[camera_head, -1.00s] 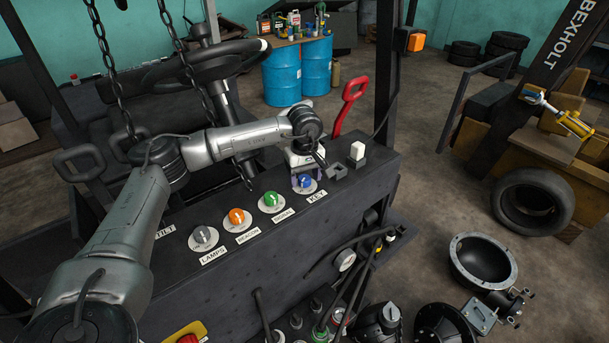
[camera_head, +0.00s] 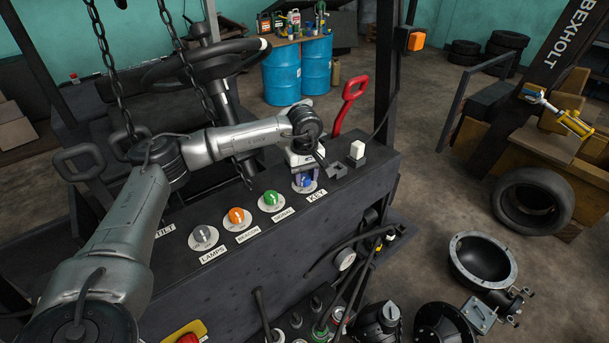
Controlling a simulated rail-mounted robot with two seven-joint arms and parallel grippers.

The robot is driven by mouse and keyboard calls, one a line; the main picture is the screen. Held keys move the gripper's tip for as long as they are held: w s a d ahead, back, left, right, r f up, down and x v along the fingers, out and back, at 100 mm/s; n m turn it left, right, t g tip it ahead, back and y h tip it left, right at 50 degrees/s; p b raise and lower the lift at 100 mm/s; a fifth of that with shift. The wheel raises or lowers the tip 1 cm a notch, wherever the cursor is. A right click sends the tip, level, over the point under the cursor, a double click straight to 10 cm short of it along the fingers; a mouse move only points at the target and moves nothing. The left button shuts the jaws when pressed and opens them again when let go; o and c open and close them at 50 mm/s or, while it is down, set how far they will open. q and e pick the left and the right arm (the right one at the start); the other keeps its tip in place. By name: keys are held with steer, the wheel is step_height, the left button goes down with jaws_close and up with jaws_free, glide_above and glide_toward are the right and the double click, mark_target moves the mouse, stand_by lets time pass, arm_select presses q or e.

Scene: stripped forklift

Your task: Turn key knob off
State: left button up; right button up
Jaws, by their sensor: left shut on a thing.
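The blue key knob (camera_head: 307,182) sits on its white round plate at the right end of the row of knobs on the dark console, above the KEY label (camera_head: 317,195). My left gripper (camera_head: 305,176) points down over it and is shut on the key knob. The gripper body hides the knob's upper part, so its exact angle is hard to read. My right gripper is not in view.
Green (camera_head: 271,198), orange (camera_head: 237,216) and grey (camera_head: 203,235) knobs stand left of the key knob. A white switch (camera_head: 357,150) and a red lever (camera_head: 350,103) stand close behind and right. Chains and a steering wheel (camera_head: 207,62) are near my arm.

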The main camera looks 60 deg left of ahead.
arm_select(q)
steer(key=n, duration=0.6)
steer(key=shift+n, duration=0.3)
steer(key=n, duration=0.3)
steer(key=shift+r+n+p, duration=0.1)
steer(key=shift+n+p, duration=0.2)
steer(key=shift+p, duration=0.1)
steer(key=shift+n, duration=0.9)
steer(key=o, duration=0.9)
steer(key=shift+o, duration=0.2)
